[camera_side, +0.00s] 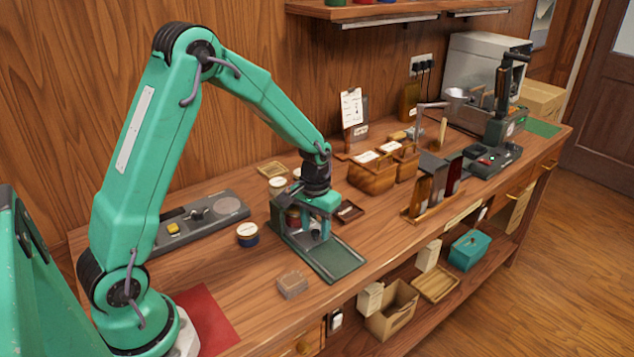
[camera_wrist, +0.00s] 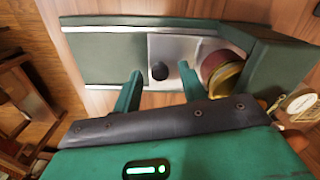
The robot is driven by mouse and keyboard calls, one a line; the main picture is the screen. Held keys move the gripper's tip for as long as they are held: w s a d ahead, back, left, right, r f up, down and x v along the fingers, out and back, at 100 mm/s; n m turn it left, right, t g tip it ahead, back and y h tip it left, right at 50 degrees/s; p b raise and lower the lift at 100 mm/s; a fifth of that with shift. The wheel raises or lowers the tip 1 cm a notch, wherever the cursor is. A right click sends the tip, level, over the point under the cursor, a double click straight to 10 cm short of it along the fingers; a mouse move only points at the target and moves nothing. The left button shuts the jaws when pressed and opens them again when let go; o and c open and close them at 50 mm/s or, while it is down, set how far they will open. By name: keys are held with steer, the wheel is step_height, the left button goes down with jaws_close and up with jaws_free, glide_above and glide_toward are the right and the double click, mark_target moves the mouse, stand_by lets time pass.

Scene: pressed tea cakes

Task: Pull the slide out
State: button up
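The slide (camera_wrist: 178,48) is a silver plate with a dark round knob (camera_wrist: 159,71), seen in the wrist view. It lies between the rails of a dark green track (camera_wrist: 105,58), whose left stretch is bare. A dark red and gold round piece (camera_wrist: 222,72) is at the slide's right end, partly under the green housing (camera_wrist: 278,70). My gripper (camera_wrist: 161,78) is open, its two green fingers apart with the knob between or just beyond their tips; contact cannot be told. In the side view, my gripper (camera_side: 318,217) is low over the device, and the bare track (camera_side: 338,260) extends toward the front right.
A small dark tray (camera_side: 348,211) is close behind on the right. Wooden boxes (camera_side: 372,178) stand farther right. The bench front right of the track is clear.

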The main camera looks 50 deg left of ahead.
jaws_close()
steer(key=d, duration=1)
steer(key=shift+d, duration=0.3)
steer(key=shift+o, duration=0.2)
jaws_free()
steer(key=shift+r, duration=0.1)
step_height(320, 180, up, 8)
stand_by(0.5)
